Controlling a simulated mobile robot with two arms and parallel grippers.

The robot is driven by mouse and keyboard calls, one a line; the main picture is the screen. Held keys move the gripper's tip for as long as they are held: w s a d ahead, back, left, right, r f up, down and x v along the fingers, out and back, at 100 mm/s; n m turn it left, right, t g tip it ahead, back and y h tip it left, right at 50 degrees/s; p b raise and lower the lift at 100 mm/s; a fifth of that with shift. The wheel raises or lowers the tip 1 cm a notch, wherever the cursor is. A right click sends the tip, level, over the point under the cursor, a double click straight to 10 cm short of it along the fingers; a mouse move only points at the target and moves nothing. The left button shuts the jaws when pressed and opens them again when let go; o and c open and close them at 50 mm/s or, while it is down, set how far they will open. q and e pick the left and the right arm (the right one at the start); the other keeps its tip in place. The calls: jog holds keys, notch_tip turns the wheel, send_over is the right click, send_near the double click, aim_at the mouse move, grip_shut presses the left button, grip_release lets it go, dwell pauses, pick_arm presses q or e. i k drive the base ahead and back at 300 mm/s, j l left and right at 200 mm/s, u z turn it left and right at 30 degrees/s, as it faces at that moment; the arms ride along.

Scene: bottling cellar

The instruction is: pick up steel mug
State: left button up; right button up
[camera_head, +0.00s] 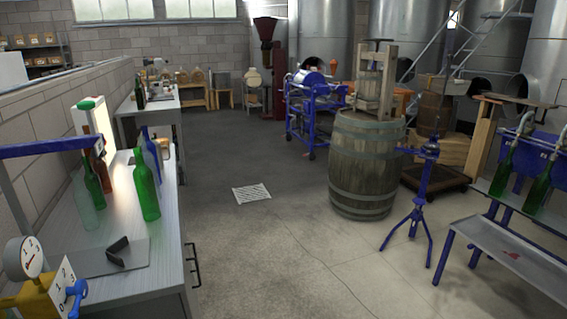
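I cannot pick out a steel mug with certainty in the head view. The near workbench (165,268) on the left carries several green and clear bottles, among them a green bottle (146,190). A small light object (165,149) stands behind these bottles at the bench's right edge, too small and partly hidden to identify. A dark bent object (118,250) lies on a grey sheet (85,262) at the front of the bench. Neither of my grippers shows in this view.
A wooden barrel (362,170) stands at mid-floor, with a blue tripod stand (416,200) beside it. A metal bench (510,250) is at the right. A floor grate (251,194) lies left of centre.

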aim_at(157, 143)
jog(key=i+l+z, duration=0.2)
jog(key=i, duration=0.5)
jog(key=i+l+z, duration=0.25)
jog(key=i, duration=0.4)
jog(key=i+j+u, duration=0.2)
jog(key=i+u, duration=0.2)
jog(key=i, duration=0.3)
jog(key=i+u, duration=0.4)
jog(key=i, duration=0.3)
jog(key=i+l+u, duration=0.2)
jog(key=i+u, duration=0.2)
jog(key=i, duration=0.3)
jog(key=i+u, duration=0.15)
jog(key=i, duration=0.35)
jog(key=i+l+u, duration=0.15)
jog(key=i, duration=0.3)
jog(key=i+l+u, duration=0.15)
jog(key=i, duration=0.3)
jog(key=i+l+u, duration=0.1)
jog(key=i, duration=0.4)
